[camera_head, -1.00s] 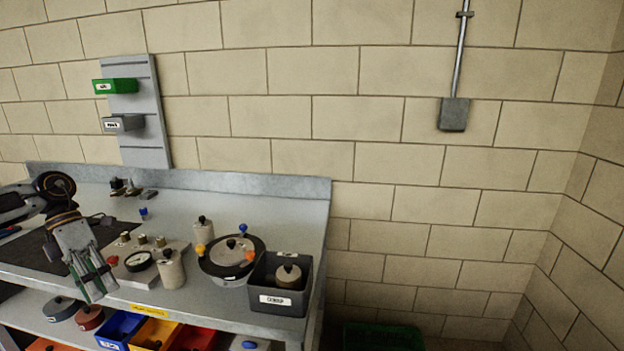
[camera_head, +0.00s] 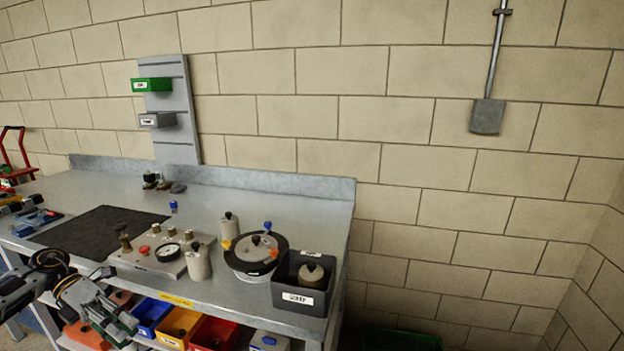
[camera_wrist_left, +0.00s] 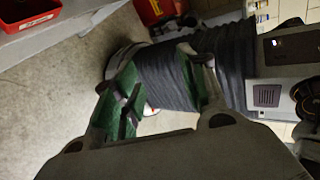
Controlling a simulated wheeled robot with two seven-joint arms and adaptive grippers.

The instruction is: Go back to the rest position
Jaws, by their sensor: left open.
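My left gripper (camera_head: 112,318) is low at the left in the head view, in front of the bench's front edge and beside the lower shelf. It is open and empty. In the left wrist view its two green-padded fingers (camera_wrist_left: 160,92) stand apart with nothing between them. Behind them show the floor and a dark ribbed column that is mine. My right gripper is not in view.
The workbench (camera_head: 215,205) carries a gauge block (camera_head: 160,253), a round pot (camera_head: 255,252), white cylinders and a dark labelled bin (camera_head: 302,285). Coloured bins, including a red one (camera_head: 213,333), sit on the shelf below. A dark mat (camera_head: 100,228) lies bare.

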